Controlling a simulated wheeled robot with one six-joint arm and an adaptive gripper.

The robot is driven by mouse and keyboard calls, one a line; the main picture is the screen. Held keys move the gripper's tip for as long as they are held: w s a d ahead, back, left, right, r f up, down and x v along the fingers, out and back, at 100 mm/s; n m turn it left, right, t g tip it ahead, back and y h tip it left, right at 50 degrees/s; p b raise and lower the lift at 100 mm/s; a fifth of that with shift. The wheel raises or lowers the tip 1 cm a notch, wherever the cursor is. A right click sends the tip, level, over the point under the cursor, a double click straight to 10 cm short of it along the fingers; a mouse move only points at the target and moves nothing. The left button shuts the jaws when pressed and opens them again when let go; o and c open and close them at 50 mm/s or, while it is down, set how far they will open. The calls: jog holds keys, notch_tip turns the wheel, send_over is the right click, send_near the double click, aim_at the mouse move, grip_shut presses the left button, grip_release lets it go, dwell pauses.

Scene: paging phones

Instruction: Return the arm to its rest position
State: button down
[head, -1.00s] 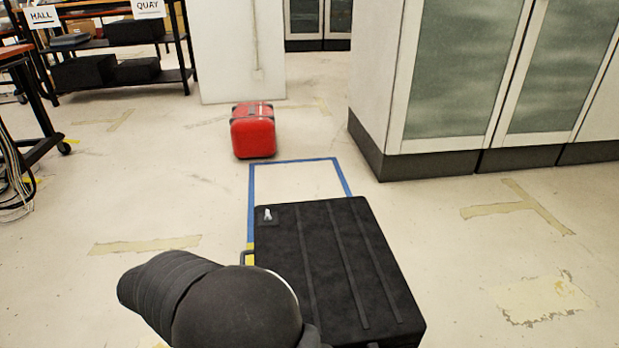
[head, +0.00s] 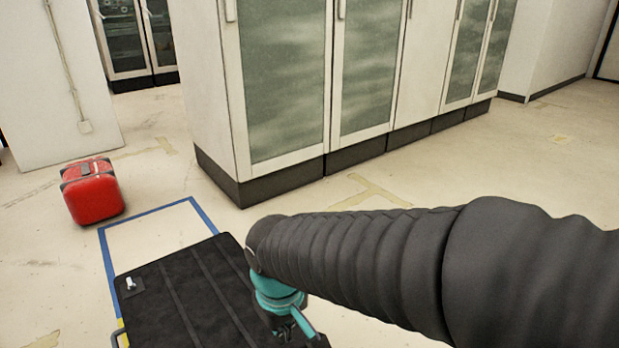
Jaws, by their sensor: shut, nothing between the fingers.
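My arm, in a black ribbed sleeve, reaches in from the right edge of the head view. The gripper is shut and holds nothing. Its fingertips are small and low in the picture, and I cannot tell whether they touch the suitcase.
A blue tape outline (head: 150,215) on the floor runs past the suitcase's far end. A red case (head: 92,192) stands left of it. White cabinets (head: 285,85) with dark plinths line the back. The floor at far right (head: 540,170) is clear.

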jog(key=s+d+r+m+t+p, duration=0.1)
jog(key=d+r+m, duration=0.3)
jog(key=d, duration=0.6)
jog(key=s+d+r+m+t+p, duration=0.2)
jog(key=s+d+r+m+t, duration=0.1)
jog(key=d+r, duration=0.4)
jog(key=d+m, duration=0.1)
jog(key=d, duration=0.2)
jog(key=shift+s+d+r, duration=0.2)
jog(key=shift+s+d, duration=0.1)
jog(key=shift+s, duration=0.05)
jog(key=shift+d, duration=0.1)
